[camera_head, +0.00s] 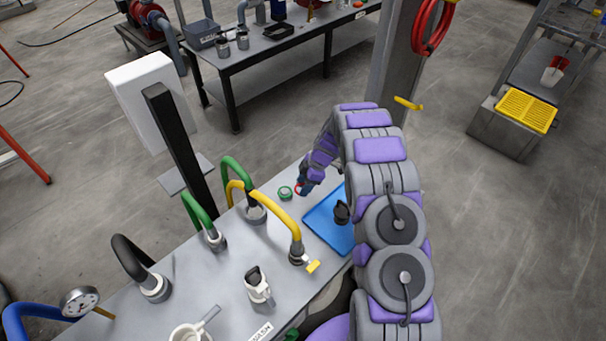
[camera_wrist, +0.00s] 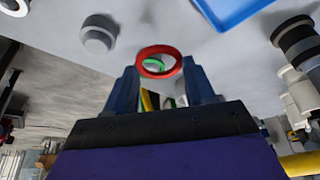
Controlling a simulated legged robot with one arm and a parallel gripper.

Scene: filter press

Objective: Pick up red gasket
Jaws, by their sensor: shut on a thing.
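The red gasket (camera_wrist: 160,75) is a thin ring held between the two fingertips of my gripper (camera_wrist: 160,70) in the wrist view. The fingers are shut on its sides, and something green shows through its hole. In the head view my gripper (camera_head: 303,190) is above the grey bench, near the blue tray's left corner, and a small red edge of the gasket (camera_head: 297,189) shows at its tip. Most of the gasket is hidden there by the gripper.
A small green round piece (camera_head: 286,193) is just left of my gripper. The blue tray (camera_head: 322,220) holds a black fitting (camera_head: 342,213). Green and yellow hoses (camera_head: 275,207) rise from the bench at left. A grey post (camera_head: 395,60) stands behind my arm.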

